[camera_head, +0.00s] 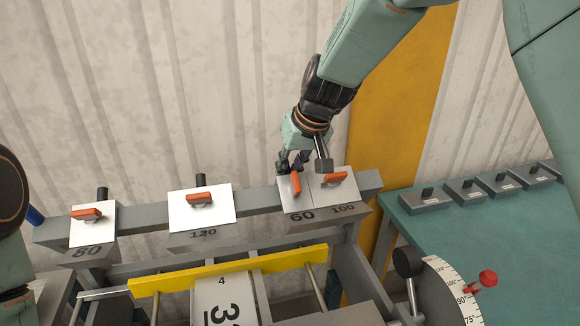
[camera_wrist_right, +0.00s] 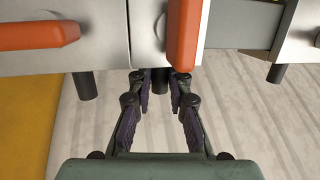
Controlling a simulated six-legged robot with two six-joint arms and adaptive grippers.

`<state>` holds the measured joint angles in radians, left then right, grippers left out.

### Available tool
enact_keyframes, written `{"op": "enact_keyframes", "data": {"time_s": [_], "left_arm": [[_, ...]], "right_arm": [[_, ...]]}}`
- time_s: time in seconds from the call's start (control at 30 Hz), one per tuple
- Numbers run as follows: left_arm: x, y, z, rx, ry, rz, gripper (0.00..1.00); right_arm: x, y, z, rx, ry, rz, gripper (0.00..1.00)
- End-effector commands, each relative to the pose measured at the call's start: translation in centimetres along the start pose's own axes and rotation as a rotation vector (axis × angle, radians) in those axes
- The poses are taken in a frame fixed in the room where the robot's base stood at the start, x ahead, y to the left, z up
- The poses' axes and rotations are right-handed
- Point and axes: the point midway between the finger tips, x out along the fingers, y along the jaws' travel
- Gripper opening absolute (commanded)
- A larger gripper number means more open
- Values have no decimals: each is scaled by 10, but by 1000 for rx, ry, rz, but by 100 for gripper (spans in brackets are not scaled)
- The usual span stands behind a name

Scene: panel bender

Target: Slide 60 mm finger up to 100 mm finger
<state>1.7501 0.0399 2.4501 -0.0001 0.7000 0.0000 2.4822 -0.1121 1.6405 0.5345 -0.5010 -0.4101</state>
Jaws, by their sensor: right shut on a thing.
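The 60 mm finger (camera_head: 288,194) sits on the grey rail, a pale plate with an orange handle and "60" on its foot. The 100 mm finger (camera_head: 342,191) is directly to its right, with only a thin seam between the plates. My right gripper (camera_head: 292,162) is behind the top of the 60 mm finger. In the right wrist view, my right gripper (camera_wrist_right: 160,92) is shut on the dark peg (camera_wrist_right: 159,79) of the 60 mm finger (camera_wrist_right: 148,34). The 100 mm finger (camera_wrist_right: 98,45) is on the left there. My left gripper is out of view.
The 120 mm finger (camera_head: 223,212) and the 80 mm finger (camera_head: 78,234) stand farther left on the rail (camera_head: 258,199). A yellow bar (camera_head: 229,271) lies in front. A teal table (camera_head: 428,228) with several grey blocks is at right, near an angle dial (camera_head: 447,287).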

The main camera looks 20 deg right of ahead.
Motion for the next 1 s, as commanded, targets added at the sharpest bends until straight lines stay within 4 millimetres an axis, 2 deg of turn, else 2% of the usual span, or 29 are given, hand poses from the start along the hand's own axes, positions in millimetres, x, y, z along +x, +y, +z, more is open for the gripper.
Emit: {"op": "enact_keyframes", "data": {"time_s": [0.1, 0.13, 0.4, 0.77, 0.87, 1.0], "left_arm": [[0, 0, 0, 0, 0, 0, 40], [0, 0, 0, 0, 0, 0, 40], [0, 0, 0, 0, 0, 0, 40], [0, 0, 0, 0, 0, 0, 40], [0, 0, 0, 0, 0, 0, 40], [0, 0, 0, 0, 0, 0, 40]], "right_arm": [[-1, -1, -4, -2, 11, 2, 0], [-1, -2, -4, -2, 12, 1, 20], [0, -1, -2, -1, 6, 0, 41], [-6, 1, -2, 0, 4, -1, 41], [-19, 1, -2, 0, 6, -1, 41], [-48, 1, -2, 0, 8, -1, 41]]}}
